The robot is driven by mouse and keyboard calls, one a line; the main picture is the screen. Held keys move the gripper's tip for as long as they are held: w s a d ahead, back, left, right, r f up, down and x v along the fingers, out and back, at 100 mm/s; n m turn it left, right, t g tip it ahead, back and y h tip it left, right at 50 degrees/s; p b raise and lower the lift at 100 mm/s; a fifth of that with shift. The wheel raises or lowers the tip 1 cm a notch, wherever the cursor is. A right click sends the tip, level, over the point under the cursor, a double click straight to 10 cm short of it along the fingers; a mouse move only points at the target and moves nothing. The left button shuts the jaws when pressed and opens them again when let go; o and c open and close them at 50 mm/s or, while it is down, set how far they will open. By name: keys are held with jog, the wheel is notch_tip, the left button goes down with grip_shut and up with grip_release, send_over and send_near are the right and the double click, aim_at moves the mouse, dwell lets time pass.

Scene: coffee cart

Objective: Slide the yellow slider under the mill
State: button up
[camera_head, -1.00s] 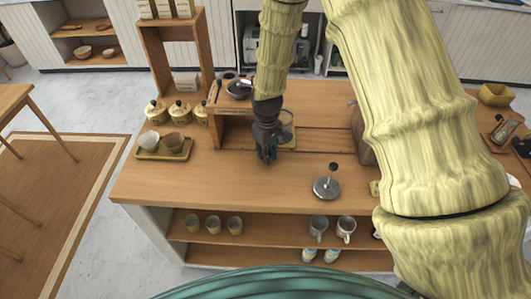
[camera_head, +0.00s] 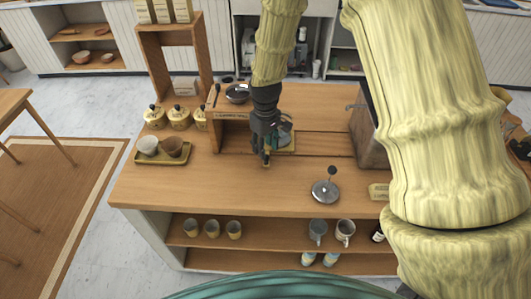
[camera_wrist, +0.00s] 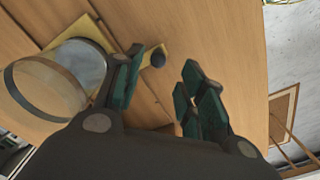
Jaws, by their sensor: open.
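The yellow slider (camera_wrist: 97,30) is a flat plate with a narrow tab and a dark round knob (camera_wrist: 157,60) at its end. A clear glass cup (camera_wrist: 75,68) stands on the plate. In the head view the slider (camera_head: 289,148) lies on the counter, partly hidden by my gripper (camera_head: 264,157). My gripper (camera_wrist: 160,88) is open, and the knob shows between its fingers in the wrist view. I cannot tell whether they touch it. The mill is not certain: a wooden box with a side crank (camera_head: 369,135) stands right of the slider.
A wooden housing (camera_head: 231,136) with a dark pan (camera_head: 237,93) on top stands left of the slider. A yellow tray (camera_head: 146,158) with two cups is at left. The front middle counter is clear.

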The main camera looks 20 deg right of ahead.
notch_tip(320, 180, up, 6)
dwell(0.4)
